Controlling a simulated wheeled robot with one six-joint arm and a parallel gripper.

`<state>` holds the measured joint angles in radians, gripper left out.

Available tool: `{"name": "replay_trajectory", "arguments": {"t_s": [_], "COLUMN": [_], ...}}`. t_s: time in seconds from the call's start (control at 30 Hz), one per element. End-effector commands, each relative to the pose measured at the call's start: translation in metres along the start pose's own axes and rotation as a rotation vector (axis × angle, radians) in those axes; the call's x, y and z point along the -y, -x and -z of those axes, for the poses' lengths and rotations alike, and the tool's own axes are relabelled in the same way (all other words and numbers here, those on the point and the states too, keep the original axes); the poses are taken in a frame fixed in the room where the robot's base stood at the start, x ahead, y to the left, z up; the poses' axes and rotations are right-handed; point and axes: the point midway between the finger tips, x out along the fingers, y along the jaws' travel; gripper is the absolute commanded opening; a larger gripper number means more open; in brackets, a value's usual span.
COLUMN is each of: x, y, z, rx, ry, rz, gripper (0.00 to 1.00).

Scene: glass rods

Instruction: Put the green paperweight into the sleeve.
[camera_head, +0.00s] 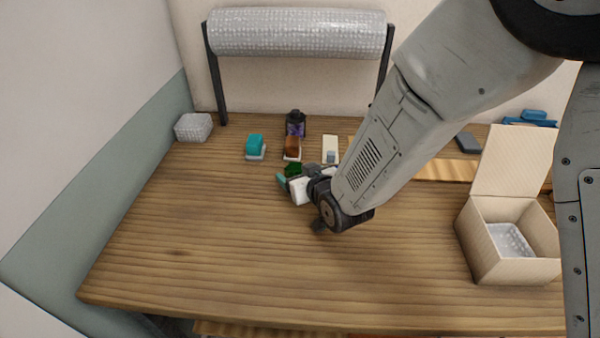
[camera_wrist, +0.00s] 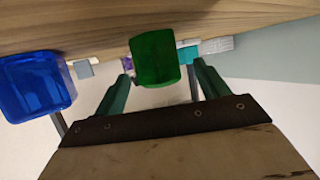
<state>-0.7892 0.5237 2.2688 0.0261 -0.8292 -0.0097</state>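The green paperweight (camera_wrist: 155,58) shows in the wrist view between and just beyond the tips of my gripper (camera_wrist: 161,72). A gap shows on its right side; the left fingertip is close to it, and I cannot tell whether they touch. The fingers are spread. In the head view, the paperweight (camera_head: 292,169) is a dark green lump beside my gripper (camera_head: 294,178), partly hidden by it. A bubble-wrap piece (camera_head: 193,127) stands at the table's back left, and another (camera_head: 510,239) lies in the open box at right. I cannot tell which is the sleeve.
A blue glass block (camera_wrist: 38,85) is close to my gripper at left in the wrist view. Small items, including a teal one (camera_head: 255,146) and a brown one (camera_head: 292,147), stand behind my gripper. The cardboard box (camera_head: 478,245) is at right. The table's front left is clear.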

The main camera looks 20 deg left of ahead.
Motion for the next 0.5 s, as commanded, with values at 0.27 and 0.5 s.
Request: {"name": "replay_trajectory", "arguments": {"t_s": [0.27,0.5], "x": [0.0,0.002], "y": [0.002,0.038], "z": [0.001,0.003], "rx": [0.0,-0.001], "ry": [0.0,0.0], "rz": [0.0,0.001], "gripper": [0.73,0.73]}}
